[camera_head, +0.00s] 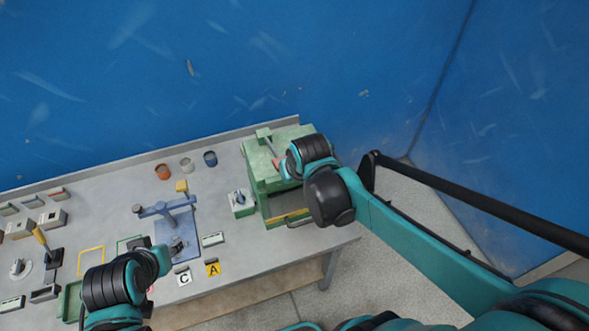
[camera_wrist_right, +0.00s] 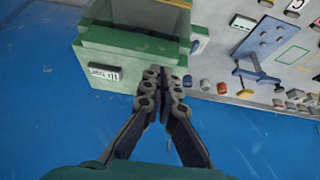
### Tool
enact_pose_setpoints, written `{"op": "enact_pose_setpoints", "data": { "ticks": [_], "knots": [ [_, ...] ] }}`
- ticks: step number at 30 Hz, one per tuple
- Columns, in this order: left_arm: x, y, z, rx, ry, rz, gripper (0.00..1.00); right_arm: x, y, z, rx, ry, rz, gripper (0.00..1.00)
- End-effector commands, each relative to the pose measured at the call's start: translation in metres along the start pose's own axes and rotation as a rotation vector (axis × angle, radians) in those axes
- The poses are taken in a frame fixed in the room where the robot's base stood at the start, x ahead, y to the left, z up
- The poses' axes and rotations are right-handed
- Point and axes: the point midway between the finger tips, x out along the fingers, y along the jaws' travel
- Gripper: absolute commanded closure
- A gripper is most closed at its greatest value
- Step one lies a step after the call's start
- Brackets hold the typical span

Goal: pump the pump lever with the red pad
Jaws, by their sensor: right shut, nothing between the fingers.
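A green box-shaped unit (camera_head: 260,178) stands at the right end of the table, with a thin grey lever (camera_head: 270,146) on top. A small reddish pad (camera_head: 277,162) shows at the lever's near end, partly covered by my right wrist. My right gripper (camera_wrist_right: 165,74) is shut and empty in the right wrist view, its fingertips beside the green unit (camera_wrist_right: 125,62). The lever and pad cannot be made out in that view. My left gripper (camera_head: 175,246) is over the table near the blue plate, too small to tell its opening.
A blue plate with a blue lever (camera_head: 165,208) and a yellow block (camera_head: 181,186) lies left of the green unit. Orange (camera_head: 162,172), grey and blue cups stand behind. A knob box (camera_head: 242,203) sits close left of the unit. Blue walls stand behind.

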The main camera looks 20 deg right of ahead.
Motion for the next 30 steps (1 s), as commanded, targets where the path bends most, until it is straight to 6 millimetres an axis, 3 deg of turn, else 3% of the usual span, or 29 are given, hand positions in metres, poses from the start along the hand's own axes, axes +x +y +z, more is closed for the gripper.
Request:
{"op": "enact_pose_setpoints", "data": {
  "ticks": [3, 10, 30],
  "knots": [
    [-0.004, 0.0, -0.003, 0.0, 0.0, 0.0, 0.6, -0.024, 0.0, 0.0, 0.0, 0.001, 0.0, 1.0],
    [-0.007, 0.0, -0.005, 0.0, 0.0, 0.0, 0.6, -0.05, 0.0, 0.001, 0.0, 0.002, 0.001, 1.0],
    [-0.007, 0.0, -0.005, 0.0, 0.0, 0.0, 0.6, -0.054, 0.0, 0.001, 0.0, 0.002, 0.001, 1.0]
  ]
}}
